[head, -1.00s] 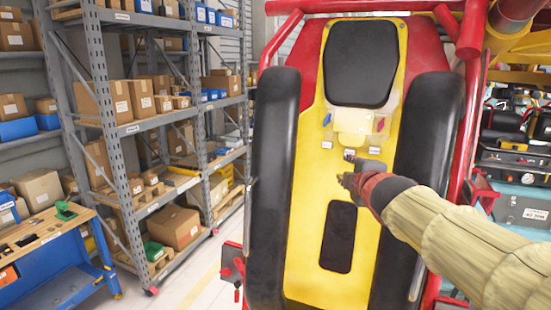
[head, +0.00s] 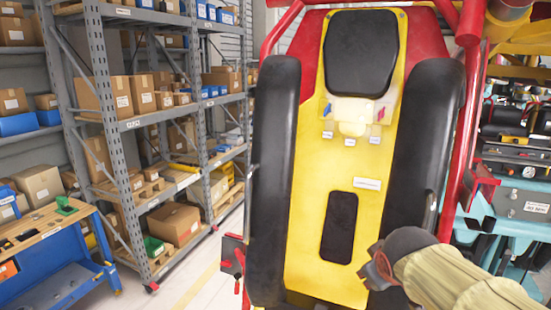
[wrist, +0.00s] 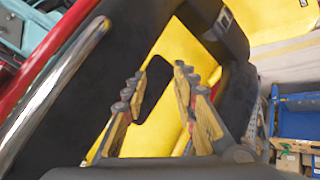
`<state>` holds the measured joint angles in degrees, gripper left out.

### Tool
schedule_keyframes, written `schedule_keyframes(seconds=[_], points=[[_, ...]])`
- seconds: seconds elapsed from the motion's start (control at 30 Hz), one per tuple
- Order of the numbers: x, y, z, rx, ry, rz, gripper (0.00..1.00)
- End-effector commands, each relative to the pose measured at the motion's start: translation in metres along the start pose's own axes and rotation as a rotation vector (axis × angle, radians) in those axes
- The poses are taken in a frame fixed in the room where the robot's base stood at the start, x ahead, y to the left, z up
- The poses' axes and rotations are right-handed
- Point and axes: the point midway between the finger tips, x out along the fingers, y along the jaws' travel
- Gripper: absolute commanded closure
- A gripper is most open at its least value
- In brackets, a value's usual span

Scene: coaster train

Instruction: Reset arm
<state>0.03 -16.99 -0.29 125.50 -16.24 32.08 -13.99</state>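My gripper (head: 370,270) is at the lower right of the yellow panel (head: 310,230) in the head view, in front of the right black bolster. My arm comes in from the lower right corner. In the wrist view my gripper (wrist: 160,72) has its two fingers apart, with nothing between them. The yellow panel (wrist: 175,55) and the black rectangular pad (wrist: 154,85) lie beyond the fingers. The pad (head: 339,227) also shows clear of the arm in the head view. Whether any part of my gripper touches the seat cannot be told.
Black bolsters (head: 271,180) and (head: 425,160) flank the panel. A red bar (head: 464,150) runs along the right side; a metal bar (wrist: 60,80) is close at left in the wrist view. Shelving (head: 110,120) and a blue workbench (head: 70,255) stand left.

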Motion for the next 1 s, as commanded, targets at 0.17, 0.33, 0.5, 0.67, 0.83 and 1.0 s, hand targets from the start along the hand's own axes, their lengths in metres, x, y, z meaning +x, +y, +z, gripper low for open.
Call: schedule_keyframes(seconds=[0.17,0.33,0.5,0.67,0.83,1.0], points=[[0.011,-0.073,0.11,0.246,-0.152,-0.101,0.72],[0.015,-0.137,0.194,0.406,-0.249,-0.175,0.72],[0.026,-0.18,0.247,0.46,-0.253,-0.213,0.72],[0.036,-0.193,0.267,0.467,-0.204,-0.206,0.72],[0.039,-0.196,0.271,0.468,-0.178,-0.199,0.72],[0.039,-0.195,0.27,0.467,-0.178,-0.199,0.72]])
